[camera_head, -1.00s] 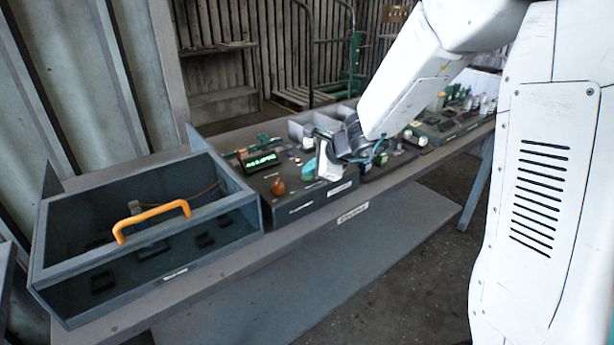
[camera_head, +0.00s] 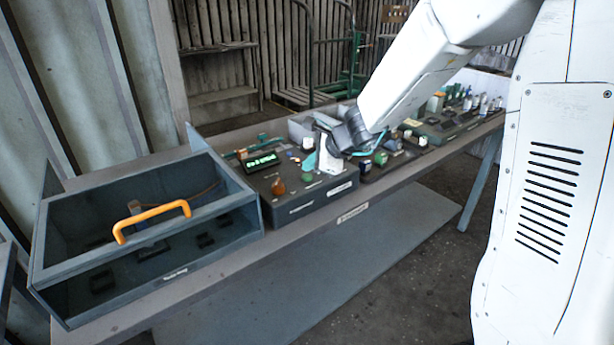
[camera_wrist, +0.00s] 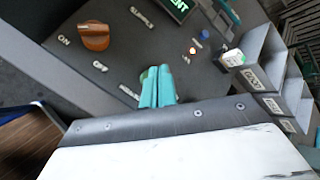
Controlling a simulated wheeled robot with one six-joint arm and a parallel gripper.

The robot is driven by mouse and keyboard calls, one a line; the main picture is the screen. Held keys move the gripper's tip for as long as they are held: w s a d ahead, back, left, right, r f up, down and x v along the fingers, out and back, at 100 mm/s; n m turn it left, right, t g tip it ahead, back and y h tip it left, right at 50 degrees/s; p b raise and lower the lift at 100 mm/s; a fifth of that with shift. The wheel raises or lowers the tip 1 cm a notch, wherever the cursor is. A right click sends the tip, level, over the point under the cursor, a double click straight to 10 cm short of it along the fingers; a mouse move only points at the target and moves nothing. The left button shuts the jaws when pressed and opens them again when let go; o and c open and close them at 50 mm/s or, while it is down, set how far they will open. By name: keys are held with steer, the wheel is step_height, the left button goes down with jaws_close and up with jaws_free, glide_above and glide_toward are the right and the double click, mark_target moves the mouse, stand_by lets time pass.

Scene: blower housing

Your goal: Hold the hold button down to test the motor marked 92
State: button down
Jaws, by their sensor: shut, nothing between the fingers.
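The control box (camera_head: 330,194) stands on the bench, with an orange knob (camera_wrist: 94,36) beside ON and OFF labels and a lit green display (camera_wrist: 180,8), which ends in "ENT" in the wrist view. The green button (camera_head: 306,178) is uncovered in the head view. In the wrist view, a green edge of it (camera_wrist: 144,75) shows beside my shut, empty teal fingertips (camera_wrist: 157,80), which partly hide it and a label. My gripper is just behind and right of the button in the head view; I see no pressing. The motor marked 92 cannot be made out.
A grey test box (camera_head: 200,268) with an orange handle (camera_head: 150,212) stands left of the control box; small dark shapes and a wire show inside. Labelled grey bins (camera_wrist: 262,60) stand beside the panel. More parts (camera_head: 465,103) lie further right along the bench.

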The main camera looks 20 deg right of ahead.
mark_target(310, 178)
steer(key=shift+r, duration=2.55)
steer(key=shift+s+a+n, duration=0.1)
steer(key=shift+a+n, duration=0.1)
steer(key=shift+n, duration=0.1)
steer(key=s+a+n+g, duration=0.3)
steer(key=s+n+g, duration=0.3)
steer(key=s+n, duration=0.9)
steer(key=s+d+r+n+h, duration=0.2)
steer(key=s+d, duration=0.1)
steer(key=s, duration=0.8)
steer(key=s+d+r+n+h, duration=0.2)
steer(key=s+n, duration=0.1)
steer(key=s, duration=0.8)
steer(key=shift+d+g+h, duration=0.3)
steer(key=shift+d, duration=0.1)
